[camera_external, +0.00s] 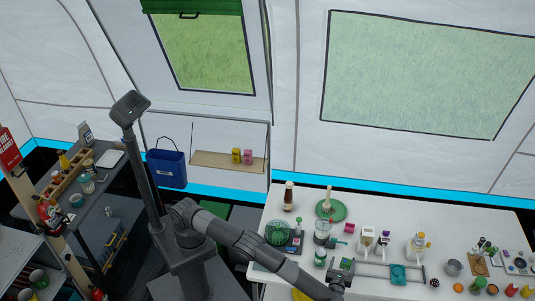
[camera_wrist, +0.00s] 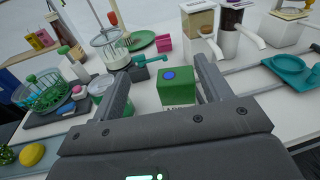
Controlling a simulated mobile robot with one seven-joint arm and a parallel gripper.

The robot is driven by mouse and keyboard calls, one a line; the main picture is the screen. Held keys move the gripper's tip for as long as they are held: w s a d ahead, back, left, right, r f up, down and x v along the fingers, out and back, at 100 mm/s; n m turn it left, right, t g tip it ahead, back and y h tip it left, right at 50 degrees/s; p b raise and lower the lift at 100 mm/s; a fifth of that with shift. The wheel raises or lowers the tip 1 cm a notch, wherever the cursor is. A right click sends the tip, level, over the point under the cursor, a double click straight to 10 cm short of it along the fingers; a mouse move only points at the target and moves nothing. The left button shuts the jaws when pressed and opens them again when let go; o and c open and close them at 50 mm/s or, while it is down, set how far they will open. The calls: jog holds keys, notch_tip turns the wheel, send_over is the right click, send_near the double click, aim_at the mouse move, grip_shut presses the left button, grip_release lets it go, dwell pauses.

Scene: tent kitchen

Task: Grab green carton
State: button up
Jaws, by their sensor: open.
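In the external view a small green top (camera_external: 346,263) shows close to my gripper. My gripper (camera_wrist: 162,72) is open and empty. In the wrist view the carton appears between the two fingers, nearer the right one, with no contact visible. I cannot tell whether the fingertips reach past its sides. My gripper's body hides the carton's lower part.
White dispensers (camera_wrist: 238,35) stand behind right. A teal tray (camera_wrist: 292,68) lies right. A green basket (camera_wrist: 42,90) and yellow lemon (camera_wrist: 32,154) are left.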

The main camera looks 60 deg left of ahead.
jog(key=s+d+f+m+t, duration=0.1)
jog(key=s+d+f+m, duration=0.1)
jog(key=s+d+f, duration=0.15)
jog(key=x, duration=0.7)
jog(key=r+x, duration=0.1)
jog(key=x, duration=0.2)
jog(key=shift+w, duration=0.4)
jog(key=shift+d, duration=0.1)
jog(key=shift+c, duration=0.2)
jog(key=c, duration=1.5)
jog(key=shift+o, duration=0.2)
